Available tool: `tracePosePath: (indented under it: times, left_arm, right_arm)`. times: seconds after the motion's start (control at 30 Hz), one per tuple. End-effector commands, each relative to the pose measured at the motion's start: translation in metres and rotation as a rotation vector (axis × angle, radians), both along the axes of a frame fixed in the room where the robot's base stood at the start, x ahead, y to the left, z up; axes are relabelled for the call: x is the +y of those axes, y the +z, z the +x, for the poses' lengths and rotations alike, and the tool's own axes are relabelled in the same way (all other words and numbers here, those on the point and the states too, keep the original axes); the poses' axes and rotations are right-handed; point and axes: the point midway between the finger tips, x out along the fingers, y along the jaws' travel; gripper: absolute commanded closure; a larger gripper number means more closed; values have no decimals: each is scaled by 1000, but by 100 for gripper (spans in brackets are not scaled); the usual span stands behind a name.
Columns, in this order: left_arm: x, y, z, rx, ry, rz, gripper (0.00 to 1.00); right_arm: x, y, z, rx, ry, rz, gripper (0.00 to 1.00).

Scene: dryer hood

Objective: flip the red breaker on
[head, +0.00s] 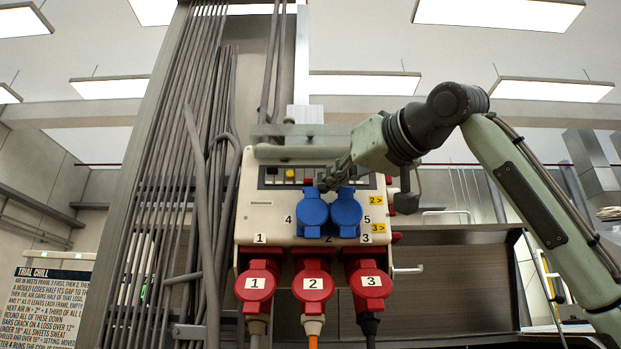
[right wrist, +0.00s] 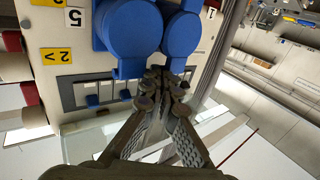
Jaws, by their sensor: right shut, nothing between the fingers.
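A pale distribution box (head: 270,225) hangs in the middle of the head view. A dark breaker window runs along its upper front. A small red piece (head: 308,181), probably the red breaker, shows there beside a yellow one (head: 290,175). Its lever position is too small to tell. My right gripper (head: 324,184) is shut and empty, its tips at the window just right of the red piece; contact cannot be told. In the right wrist view the closed fingertips (right wrist: 162,88) cover part of the breaker row, and no red breaker shows. My left gripper is out of view.
Two blue socket covers (head: 312,212) (head: 347,212) sit just below the fingertips. Three red plugs numbered 1 to 3 (head: 313,284) hang underneath. Grey conduits (head: 190,150) run up the left. Blue breaker levers (right wrist: 92,100) show in the right wrist view.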

Motion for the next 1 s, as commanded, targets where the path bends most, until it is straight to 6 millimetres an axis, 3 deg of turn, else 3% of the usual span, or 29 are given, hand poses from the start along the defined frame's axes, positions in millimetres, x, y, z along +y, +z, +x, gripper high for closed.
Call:
tracePosePath:
  times: [1.0]
  left_arm:
    - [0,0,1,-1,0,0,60]
  right_arm:
    - [12,0,17,1,1,1,100]
